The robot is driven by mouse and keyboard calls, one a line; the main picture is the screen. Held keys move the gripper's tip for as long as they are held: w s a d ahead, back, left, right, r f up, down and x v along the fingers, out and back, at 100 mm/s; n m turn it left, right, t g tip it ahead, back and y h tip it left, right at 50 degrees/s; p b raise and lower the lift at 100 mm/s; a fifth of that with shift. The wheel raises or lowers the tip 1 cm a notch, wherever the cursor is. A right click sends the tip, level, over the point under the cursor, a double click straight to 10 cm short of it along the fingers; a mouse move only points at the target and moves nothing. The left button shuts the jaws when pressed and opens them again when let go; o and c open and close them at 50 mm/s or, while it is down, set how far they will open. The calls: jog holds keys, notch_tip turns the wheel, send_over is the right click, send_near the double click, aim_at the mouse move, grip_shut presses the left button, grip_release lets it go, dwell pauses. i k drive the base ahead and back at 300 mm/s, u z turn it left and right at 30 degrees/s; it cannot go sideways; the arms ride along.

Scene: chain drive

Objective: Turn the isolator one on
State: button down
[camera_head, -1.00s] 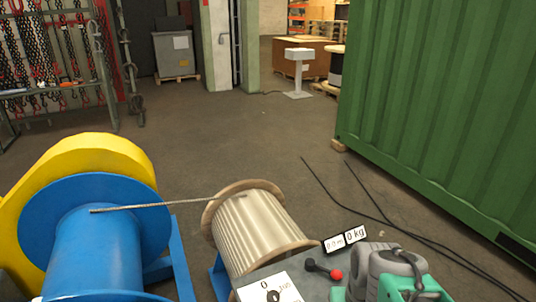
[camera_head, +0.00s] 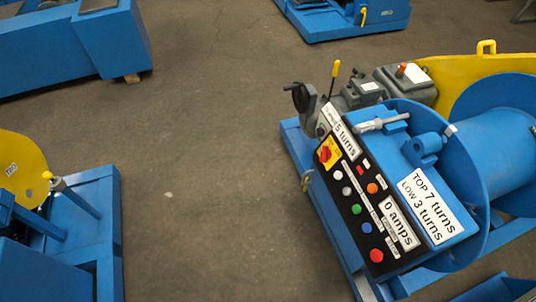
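A red rotary switch on a yellow plate (camera_head: 327,154) sits at the upper left end of a black control panel (camera_head: 347,194) on a blue winch. It looks like an isolator, but no readable label shows which number it is or its position. Several coloured push buttons run down the panel, with a large red one (camera_head: 376,255) at the lower end. Signs read "5 turns", "0 amps" and "TOP 7 turns LOW 3 turns" (camera_head: 431,206). My gripper is not in view.
The winch's blue drum (camera_head: 491,150) and grey gearbox with a yellow-handled lever (camera_head: 334,80) stand on the right. Other blue machines stand at upper left (camera_head: 60,45), lower left (camera_head: 92,235) and top (camera_head: 340,20). The grey floor (camera_head: 210,150) between them is clear.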

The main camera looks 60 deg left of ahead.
aim_at(326, 153)
jog(key=u, duration=2.5)
jog(key=k, duration=0.65)
jog(key=u, duration=1.25)
jog(key=i, duration=1.75)
jog(key=z, duration=0.7)
